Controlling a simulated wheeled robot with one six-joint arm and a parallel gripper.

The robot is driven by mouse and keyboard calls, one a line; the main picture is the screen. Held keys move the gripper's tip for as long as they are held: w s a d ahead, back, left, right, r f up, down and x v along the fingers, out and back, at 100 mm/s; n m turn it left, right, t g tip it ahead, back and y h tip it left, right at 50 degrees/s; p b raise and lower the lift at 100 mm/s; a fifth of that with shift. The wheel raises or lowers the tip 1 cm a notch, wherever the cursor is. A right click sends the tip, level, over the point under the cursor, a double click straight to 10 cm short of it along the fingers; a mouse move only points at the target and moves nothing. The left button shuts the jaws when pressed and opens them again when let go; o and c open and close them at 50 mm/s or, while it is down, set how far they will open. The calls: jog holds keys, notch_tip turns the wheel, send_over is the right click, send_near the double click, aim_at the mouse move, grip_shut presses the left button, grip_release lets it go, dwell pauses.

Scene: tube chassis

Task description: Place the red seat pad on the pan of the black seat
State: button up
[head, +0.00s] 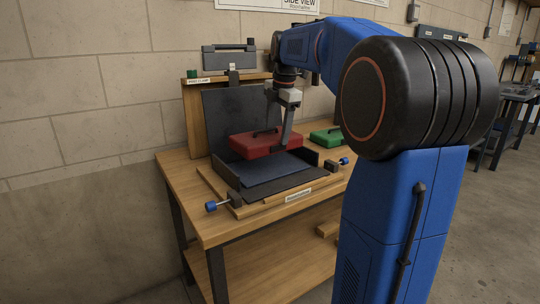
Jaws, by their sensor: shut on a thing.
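The red seat pad (262,145) is a flat red block with a dark handle on top. It appears to hang above the back part of the pan of the black seat (262,175), close to the upright black backrest (226,110). My gripper (287,137) comes down from above at the right end of the pad and is shut on it. The fingertips are partly hidden, and the exact grip point is hard to see. The pan's dark blue-grey surface shows in front of and below the pad. The gap between pad and pan is hard to judge.
The seat stands on a wooden base on a wooden bench (178,183). Clamps with blue knobs (211,206) flank the seat. A wooden panel (195,118) stands behind the backrest. Bare bench shows at the left.

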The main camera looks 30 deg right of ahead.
aim_at(277, 148)
jog(key=shift+f, duration=3.3)
jog(key=shift+f, duration=0.15)
jog(key=o, duration=1.5)
jog(key=shift+c, duration=0.2)
jog(key=r, duration=0.4)
jog(key=s+r, duration=0.1)
jog(key=r, duration=0.3)
jog(key=s+r, duration=0.1)
jog(key=r, duration=0.3)
jog(key=shift+s, duration=0.25)
jog(key=s+a+f+m+t, duration=0.1)
jog(key=s+a+f+m, duration=0.5)
jog(key=s+f, duration=0.3)
jog(key=s+a+f+m, duration=0.6)
jog(key=s+f, duration=0.3)
jog(key=s, duration=0.1)
jog(key=s+a+f+m+t, duration=0.1)
jog(key=s+a+f+m, duration=0.4)
jog(key=s+f, duration=0.3)
jog(key=shift+s+a+f+m+t, duration=0.3)
jog(key=shift+s+a+f+m, duration=0.1)
jog(key=shift+s+m, duration=0.4)
